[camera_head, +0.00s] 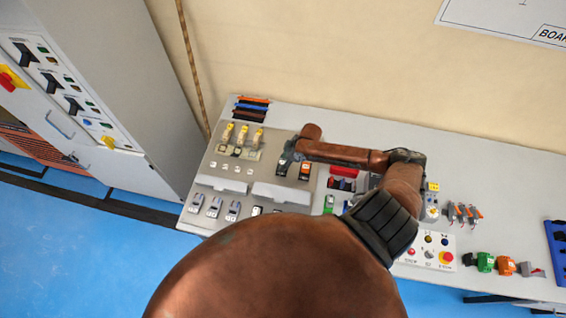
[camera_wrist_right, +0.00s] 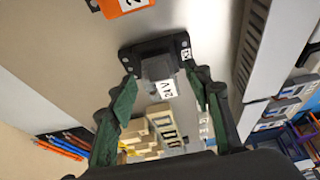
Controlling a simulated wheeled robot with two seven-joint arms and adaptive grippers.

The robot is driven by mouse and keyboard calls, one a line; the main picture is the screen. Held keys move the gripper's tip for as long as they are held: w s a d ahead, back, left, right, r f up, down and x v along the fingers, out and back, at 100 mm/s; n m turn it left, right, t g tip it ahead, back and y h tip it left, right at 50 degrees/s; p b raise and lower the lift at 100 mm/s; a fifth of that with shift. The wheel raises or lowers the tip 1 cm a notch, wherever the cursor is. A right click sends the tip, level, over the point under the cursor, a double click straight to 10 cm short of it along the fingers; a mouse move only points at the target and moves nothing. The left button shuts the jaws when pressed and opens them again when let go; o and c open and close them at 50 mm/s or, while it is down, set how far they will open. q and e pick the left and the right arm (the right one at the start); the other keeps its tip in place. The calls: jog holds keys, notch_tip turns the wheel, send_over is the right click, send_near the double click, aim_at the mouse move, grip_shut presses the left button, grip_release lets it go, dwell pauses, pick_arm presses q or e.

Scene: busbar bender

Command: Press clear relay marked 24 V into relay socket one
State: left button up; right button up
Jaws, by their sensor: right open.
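The clear relay (camera_wrist_right: 158,68) shows in the right wrist view with a white 24 V label facing the camera. It stands at a black socket (camera_wrist_right: 130,56) with a small white tag that is partly readable, perhaps K1. Whether the relay is fully pressed in cannot be told. My right gripper (camera_wrist_right: 158,100) is open, with its green fingers on either side of the relay and apart from it. In the head view my right gripper (camera_head: 287,158) is small and dark over the panel, and the relay cannot be made out there. My left gripper is not in view.
An orange relay (camera_wrist_right: 122,5) sits near the socket. A grey wire duct (camera_wrist_right: 252,50) runs along one side. Yellow-topped parts (camera_head: 243,133) stand on the grey panel (camera_head: 207,170). Coloured strips (camera_head: 252,108) lie behind it. The table's back edge (camera_head: 470,155) is clear.

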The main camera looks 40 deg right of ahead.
jog(key=v, duration=1.1)
jog(key=shift+r, duration=0.2)
jog(key=shift+d+f, duration=0.1)
jog(key=shift+d, duration=0.05)
